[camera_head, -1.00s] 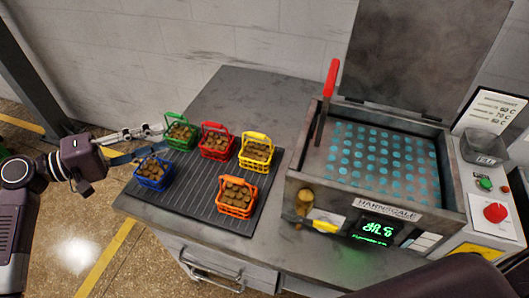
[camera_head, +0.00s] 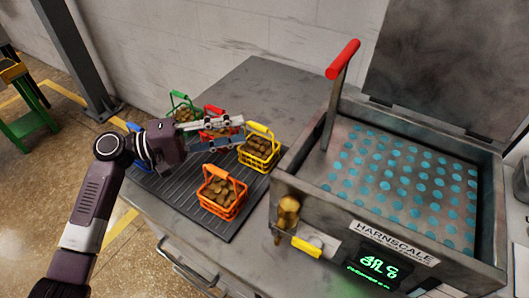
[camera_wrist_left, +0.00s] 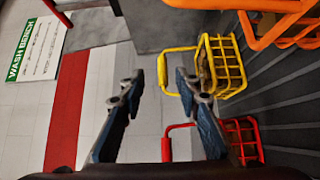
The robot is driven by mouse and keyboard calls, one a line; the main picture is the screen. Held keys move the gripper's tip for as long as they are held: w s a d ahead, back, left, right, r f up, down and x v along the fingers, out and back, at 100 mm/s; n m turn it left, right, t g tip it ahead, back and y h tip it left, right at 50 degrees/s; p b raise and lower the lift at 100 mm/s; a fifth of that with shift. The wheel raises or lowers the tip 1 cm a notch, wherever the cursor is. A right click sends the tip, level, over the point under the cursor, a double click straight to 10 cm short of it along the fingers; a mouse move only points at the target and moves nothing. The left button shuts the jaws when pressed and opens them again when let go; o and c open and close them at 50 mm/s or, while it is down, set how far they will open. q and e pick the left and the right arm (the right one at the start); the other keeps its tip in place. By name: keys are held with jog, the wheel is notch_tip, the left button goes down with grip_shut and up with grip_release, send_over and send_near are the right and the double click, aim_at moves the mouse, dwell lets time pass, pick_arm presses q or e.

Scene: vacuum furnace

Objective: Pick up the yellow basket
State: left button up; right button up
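The yellow basket (camera_head: 260,152), filled with brown pieces, stands upright at the right edge of the dark ribbed mat (camera_head: 180,195). My left gripper (camera_head: 243,129) is open and empty just left of its raised handle. In the left wrist view the yellow basket (camera_wrist_left: 229,72) is beyond the right finger, and its handle shows partly between the spread fingertips (camera_wrist_left: 160,76). I cannot tell whether a finger touches it. The left gripper partly covers the red basket (camera_head: 213,112). My right gripper is not in view.
The orange basket (camera_head: 221,198) stands in front of the yellow one. The green basket (camera_head: 181,100) is behind, and the blue basket (camera_head: 134,127) is mostly hidden by my left arm. The furnace box (camera_head: 330,212) with its red-tipped lever (camera_head: 342,62) stands close on the right.

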aim_at(259, 125)
pick_arm(q)
jog(key=d, duration=0.2)
jog(key=w+d+p, duration=0.1)
jog(key=d, duration=0.1)
jog(key=d+p, duration=0.1)
jog(key=shift+w+d+f, duration=0.1)
jog(key=shift+w+d, duration=0.2)
jog(key=shift+d, duration=0.1)
jog(key=shift+d+f, duration=0.1)
jog(key=shift+d, duration=0.1)
grip_shut()
